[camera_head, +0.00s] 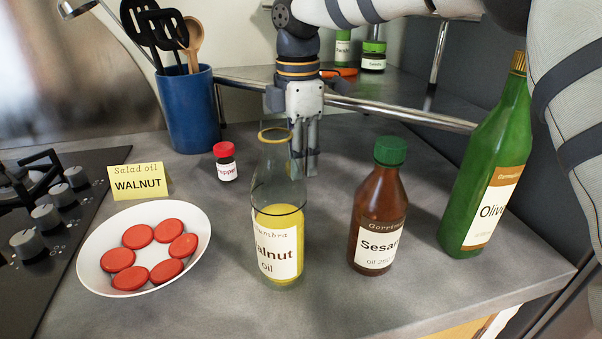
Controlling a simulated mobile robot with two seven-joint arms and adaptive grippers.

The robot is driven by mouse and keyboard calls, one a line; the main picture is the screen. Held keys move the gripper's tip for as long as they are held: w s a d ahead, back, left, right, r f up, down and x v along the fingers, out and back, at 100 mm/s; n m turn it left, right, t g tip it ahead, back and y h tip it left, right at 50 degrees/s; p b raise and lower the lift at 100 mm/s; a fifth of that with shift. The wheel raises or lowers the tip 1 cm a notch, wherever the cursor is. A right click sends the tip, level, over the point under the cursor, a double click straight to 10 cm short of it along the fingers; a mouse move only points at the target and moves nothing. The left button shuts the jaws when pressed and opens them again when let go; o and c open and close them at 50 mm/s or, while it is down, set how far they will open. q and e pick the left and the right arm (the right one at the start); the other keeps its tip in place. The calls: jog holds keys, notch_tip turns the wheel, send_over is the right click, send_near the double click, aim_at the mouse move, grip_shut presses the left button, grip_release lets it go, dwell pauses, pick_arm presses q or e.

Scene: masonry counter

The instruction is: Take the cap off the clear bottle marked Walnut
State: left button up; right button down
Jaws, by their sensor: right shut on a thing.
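The clear bottle marked Walnut (277,215) stands upright on the counter, partly filled with yellow oil. A yellow-gold ring (275,134) shows at its mouth, and I see no solid cap over it. My right gripper (306,172) points down just behind and to the right of the bottle's neck, partly seen through the glass. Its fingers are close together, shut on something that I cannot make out. My left gripper is not in view.
A brown Sesame bottle (379,220) and green Olive bottle (488,170) stand to the right. A white plate (95,258) with several red discs, a yellow WALNUT card (139,182), a pepper jar (225,163) and a blue utensil pot (190,110) are left. Bare counter lies in front.

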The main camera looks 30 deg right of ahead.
jog(key=shift+w+d+f, duration=0.1)
jog(key=shift+d+f, duration=0.05)
jog(key=shift+f, duration=0.85)
jog(key=shift+w+d+f, duration=0.1)
jog(key=shift+d+f, duration=0.05)
jog(key=shift+f, duration=0.8)
jog(key=shift+s, duration=0.1)
jog(key=c, duration=1.3)
grip_release()
jog(key=shift+f, duration=0.15)
notch_tip(320, 180, up, 12)
jog(key=shift+r+b, duration=0.1)
jog(key=shift+b, duration=0.2)
